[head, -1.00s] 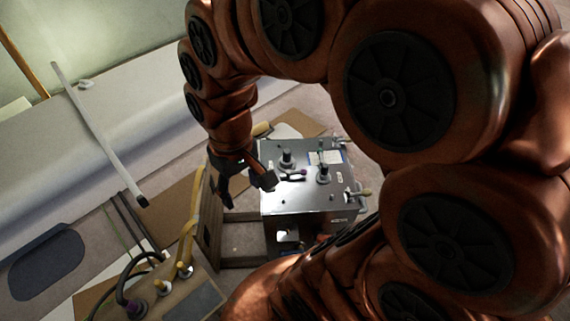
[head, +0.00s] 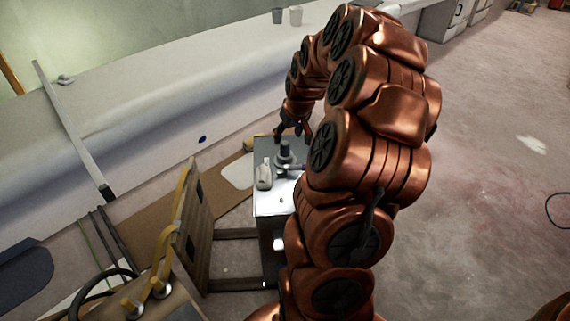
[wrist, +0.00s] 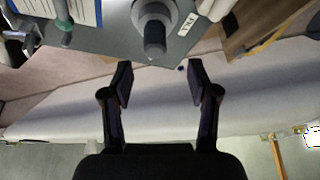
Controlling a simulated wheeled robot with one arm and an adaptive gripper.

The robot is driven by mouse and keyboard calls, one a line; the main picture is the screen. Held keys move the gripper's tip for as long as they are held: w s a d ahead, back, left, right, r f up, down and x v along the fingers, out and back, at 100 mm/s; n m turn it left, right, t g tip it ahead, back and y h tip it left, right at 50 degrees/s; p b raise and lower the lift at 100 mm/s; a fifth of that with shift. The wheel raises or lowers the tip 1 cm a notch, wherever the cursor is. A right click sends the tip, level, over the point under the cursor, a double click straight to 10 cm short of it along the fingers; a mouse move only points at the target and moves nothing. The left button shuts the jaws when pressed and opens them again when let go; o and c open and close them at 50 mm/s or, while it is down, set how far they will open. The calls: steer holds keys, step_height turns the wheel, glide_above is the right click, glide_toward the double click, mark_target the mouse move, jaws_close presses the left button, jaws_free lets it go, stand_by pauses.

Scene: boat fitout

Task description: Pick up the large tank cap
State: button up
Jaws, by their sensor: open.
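A metal tank (head: 268,204) stands beside a wooden frame in the head view. A cap with a dark cylindrical knob on a wide grey base (head: 284,152) stands upright on its top, probably the large tank cap. The cap also shows at the top of the wrist view (wrist: 153,30), beside a small white label. My gripper (wrist: 160,82) is open and empty, with its fingers apart below the cap in that picture and not around it. In the head view my gripper (head: 290,129) is at the far edge of the tank. My arm hides the tank's right side.
A pale bottle-like item (head: 263,174) and a purple-tipped part (head: 291,168) are on the tank top. A printed sheet (wrist: 70,10) and a green-ended rod (wrist: 63,18) are near the cap. A wooden panel (head: 190,235) with yellow straps stands to the left. Open floor (head: 480,150) lies right.

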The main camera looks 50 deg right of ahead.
mark_target(286, 143)
steer(key=shift+d+f, duration=0.55)
steer(key=shift+f, duration=0.1)
steer(key=shift+w+x, duration=0.2)
steer(key=shift+x, duration=1.55)
steer(key=shift+w+x, duration=0.15)
steer(key=shift+x, duration=1.6)
steer(key=shift+r, duration=0.15)
steer(key=shift+c, duration=0.4)
jaws_close()
